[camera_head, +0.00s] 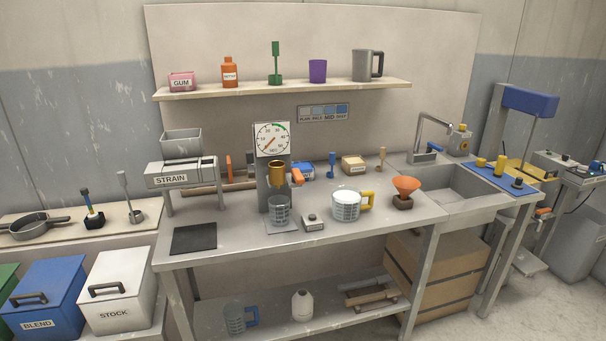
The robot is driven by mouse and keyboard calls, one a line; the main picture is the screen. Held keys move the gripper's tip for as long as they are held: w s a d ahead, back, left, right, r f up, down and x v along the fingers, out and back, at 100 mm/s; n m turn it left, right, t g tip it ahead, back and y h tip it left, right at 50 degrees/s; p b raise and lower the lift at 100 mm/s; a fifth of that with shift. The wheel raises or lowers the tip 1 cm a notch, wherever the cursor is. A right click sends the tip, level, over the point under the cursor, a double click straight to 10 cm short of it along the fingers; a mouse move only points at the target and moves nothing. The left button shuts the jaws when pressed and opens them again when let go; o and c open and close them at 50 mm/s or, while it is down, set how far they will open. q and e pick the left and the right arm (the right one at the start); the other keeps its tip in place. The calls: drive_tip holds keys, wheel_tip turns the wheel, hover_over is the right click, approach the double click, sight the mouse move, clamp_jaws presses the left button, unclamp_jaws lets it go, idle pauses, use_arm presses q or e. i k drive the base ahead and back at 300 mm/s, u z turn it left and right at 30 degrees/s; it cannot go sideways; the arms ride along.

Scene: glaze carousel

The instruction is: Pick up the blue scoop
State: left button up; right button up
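A small blue upright tool (332,163), which looks like the blue scoop, stands at the back of the grey workbench (230,235). It is between a blue box (303,172) labelled in small print and a tan box (353,164). A similar tan tool (381,158) stands to its right and a green one (275,64) stands on the wall shelf. Neither of my grippers is in view.
An orange funnel (407,185) stands to the right, before the sink (455,186). A dark mat (194,238) lies at the front left.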

sight(330, 174)
drive_tip(key=z, duration=1.45)
drive_tip(key=i, duration=1.85)
drive_tip(key=u, duration=1.6)
